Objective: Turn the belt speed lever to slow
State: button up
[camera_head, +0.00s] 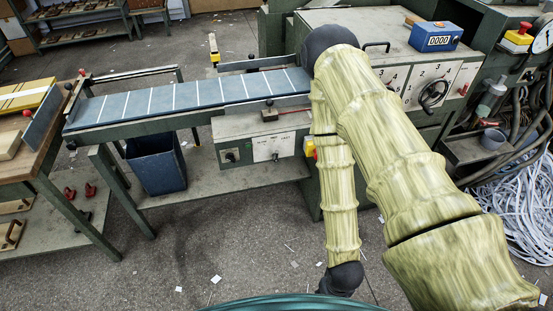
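The conveyor belt (185,97) is blue-grey with white cross lines and runs to the green machine. Below its right end is a grey-green control box (245,133). A white plate (272,147) on its front has small markings too fine to read. A small dark part (276,157) low on the plate may be the speed lever; its setting cannot be told. A dark rotary switch (230,155) is left of the plate. My arm rises from the lower right, bends at a black joint and comes down right of the box.
A yellow switch box (310,147) sits at the control box's right end, close to my arm. A blue bin (156,163) stands under the belt. A blue counter (437,36) sits on the machine. White strips (515,205) are heaped at right. The front floor is mostly clear.

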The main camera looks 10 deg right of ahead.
aim_at(275, 159)
jog(key=k, duration=1.2)
jog(key=u, duration=0.75)
jog(key=i, duration=0.95)
jog(key=z, duration=0.3)
